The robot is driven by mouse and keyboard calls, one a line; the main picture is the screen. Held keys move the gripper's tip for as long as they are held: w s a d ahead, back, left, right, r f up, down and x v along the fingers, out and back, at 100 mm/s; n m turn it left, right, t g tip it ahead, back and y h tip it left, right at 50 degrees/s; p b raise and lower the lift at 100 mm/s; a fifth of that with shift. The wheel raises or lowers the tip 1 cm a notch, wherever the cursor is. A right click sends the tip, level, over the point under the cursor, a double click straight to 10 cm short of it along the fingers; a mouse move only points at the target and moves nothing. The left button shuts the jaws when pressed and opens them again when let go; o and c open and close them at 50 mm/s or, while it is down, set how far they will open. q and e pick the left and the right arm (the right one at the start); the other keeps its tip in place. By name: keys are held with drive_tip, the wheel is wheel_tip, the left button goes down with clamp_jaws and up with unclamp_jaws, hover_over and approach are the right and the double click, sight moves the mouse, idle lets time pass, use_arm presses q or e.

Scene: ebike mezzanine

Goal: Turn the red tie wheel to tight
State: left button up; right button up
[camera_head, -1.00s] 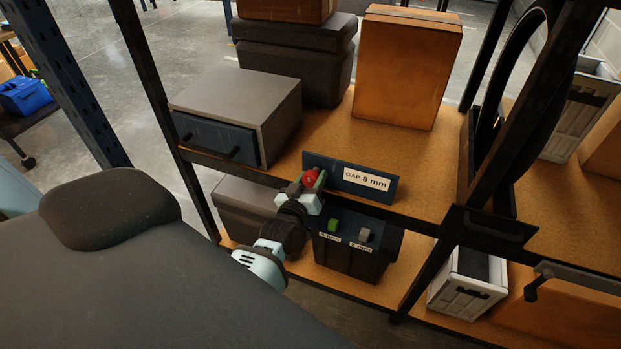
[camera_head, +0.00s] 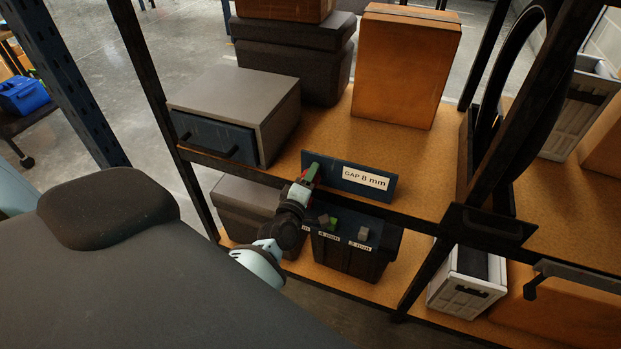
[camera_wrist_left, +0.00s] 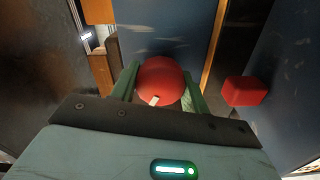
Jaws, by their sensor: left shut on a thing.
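The red tie wheel (camera_wrist_left: 166,80) shows in the left wrist view as a round red knob with a short white mark near its lower left edge. It sits between the two green fingers of my left gripper (camera_head: 311,178), which is shut on it at the blue panel (camera_head: 333,171). In the head view the gripper mostly hides the wheel. The label (camera_head: 366,178) on the panel reads "GAP 8 mm". My right gripper is not in view.
Below the panel, a green block (camera_head: 332,223) and a grey block (camera_head: 363,234) sit above labels reading 4 mm and 2 mm. A red block (camera_wrist_left: 245,90) shows beside the wheel in the wrist view. A grey drawer box (camera_head: 257,95) stands left on the shelf.

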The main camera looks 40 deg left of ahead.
use_arm(q)
drive_tip(key=n, duration=0.4)
drive_tip(key=shift+n+b, duration=0.3)
drive_tip(key=shift+n, duration=0.5)
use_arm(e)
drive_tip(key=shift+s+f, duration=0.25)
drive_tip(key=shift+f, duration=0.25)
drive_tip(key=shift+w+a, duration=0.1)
use_arm(q)
drive_tip(key=o, duration=1)
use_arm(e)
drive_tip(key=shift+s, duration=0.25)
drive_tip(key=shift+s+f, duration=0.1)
